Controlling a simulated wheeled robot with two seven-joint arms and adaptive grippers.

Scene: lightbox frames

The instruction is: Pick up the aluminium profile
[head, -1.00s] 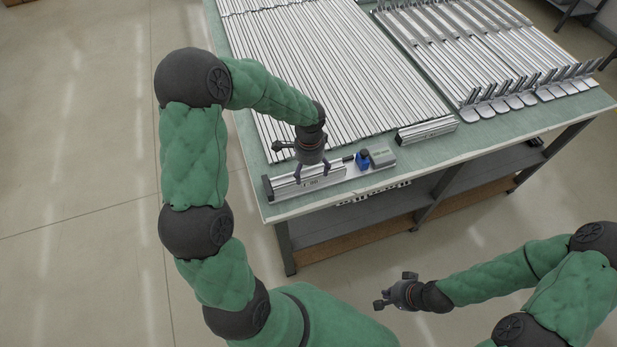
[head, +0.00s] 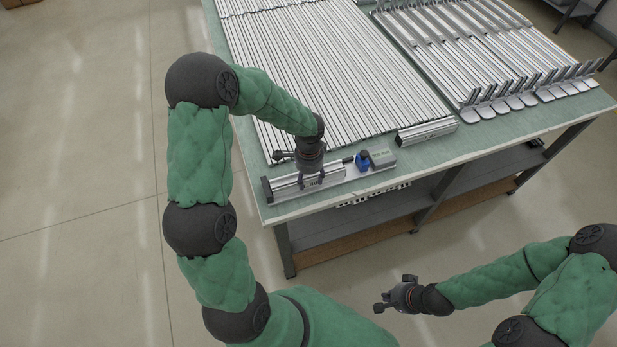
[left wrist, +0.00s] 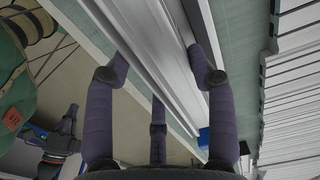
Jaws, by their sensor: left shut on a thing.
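The aluminium profile (head: 333,178) is a short silver bar at the near left corner of the table, lying along its front edge in a metal fixture with a black end block (head: 267,190). My left gripper (head: 311,184) reaches down over it and is shut on it. In the left wrist view the profile (left wrist: 150,45) runs lengthwise between the dark fingers of the left gripper (left wrist: 163,75). Whether it is lifted clear of the fixture I cannot tell. My right gripper (head: 396,296) hangs empty in front of the table, away from the profile; its finger opening is unclear.
A blue part (head: 362,161) and a grey-green box (head: 382,157) sit just right of the profile. Long profiles (head: 330,75) cover the table (head: 480,137) behind, and a short bar (head: 427,131) lies further right. Shelves (head: 365,212) show below.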

